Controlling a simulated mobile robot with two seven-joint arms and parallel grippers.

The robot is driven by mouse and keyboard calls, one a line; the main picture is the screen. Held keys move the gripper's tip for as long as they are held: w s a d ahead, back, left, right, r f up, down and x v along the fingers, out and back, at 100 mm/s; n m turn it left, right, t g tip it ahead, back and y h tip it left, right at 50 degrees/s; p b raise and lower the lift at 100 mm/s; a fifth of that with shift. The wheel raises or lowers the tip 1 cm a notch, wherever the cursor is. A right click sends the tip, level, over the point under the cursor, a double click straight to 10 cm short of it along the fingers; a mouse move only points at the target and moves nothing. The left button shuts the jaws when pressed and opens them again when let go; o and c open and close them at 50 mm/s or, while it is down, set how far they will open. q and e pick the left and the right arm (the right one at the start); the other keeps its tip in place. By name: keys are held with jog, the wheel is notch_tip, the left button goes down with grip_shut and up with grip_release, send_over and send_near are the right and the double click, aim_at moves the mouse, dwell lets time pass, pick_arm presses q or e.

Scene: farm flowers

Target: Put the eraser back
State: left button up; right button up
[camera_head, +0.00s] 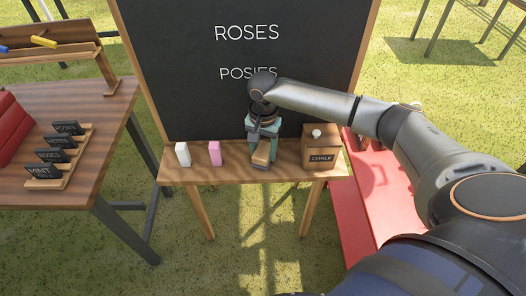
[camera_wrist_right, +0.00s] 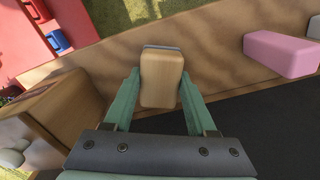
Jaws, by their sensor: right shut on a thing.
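The eraser (camera_head: 262,153) is a block with a light wooden back and a dark edge. It also shows in the right wrist view (camera_wrist_right: 161,80), between the two green fingers. My right gripper (camera_head: 262,148) is shut on it, at the wooden ledge (camera_head: 285,158) below the chalkboard (camera_head: 240,110). I cannot tell whether the eraser touches the ledge. My left gripper is not in view.
On the ledge, a white block (camera_head: 183,154) and a pink block (camera_head: 215,153) stand to the left; a wooden chalk box (camera_head: 321,148) stands close on the right. A table (camera_head: 85,130) with small signs is at the left. A red bench (camera_head: 360,225) is below right.

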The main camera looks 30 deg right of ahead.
aim_at(262, 150)
jog(key=shift+f, duration=0.35)
jog(key=o, duration=1.2)
jog(key=shift+r, duration=0.1)
notch_tip(262, 150, up, 12)
jog(key=f, duration=0.1)
jog(key=a+f+n, duration=0.1)
jog(key=a+f, duration=0.1)
jog(key=a, duration=0.1)
jog(key=a+f+n+t+y, duration=0.1)
jog(key=a+f+n, duration=0.1)
jog(key=a+f, duration=0.1)
jog(key=a+f+n+y+p, duration=0.1)
jog(key=a+f, duration=0.2)
jog(key=shift+s+a+t, duration=0.2)
jog(key=shift+s+t, duration=0.2)
jog(key=s+a+f+n+t+y, duration=0.35)
jog(key=a+f+n, duration=0.2)
jog(key=a, duration=0.35)
jog(key=s+d+f+n+t+h, duration=0.1)
jog(key=s+d+f+t, duration=0.1)
jog(key=s+f, duration=0.3)
jog(key=s+d+f+n+t+h, duration=0.2)
jog(key=s+f, duration=0.3)
jog(key=s, duration=0.5)
jog(key=shift+s+d, duration=0.15)
jog(key=shift+d, duration=0.65)
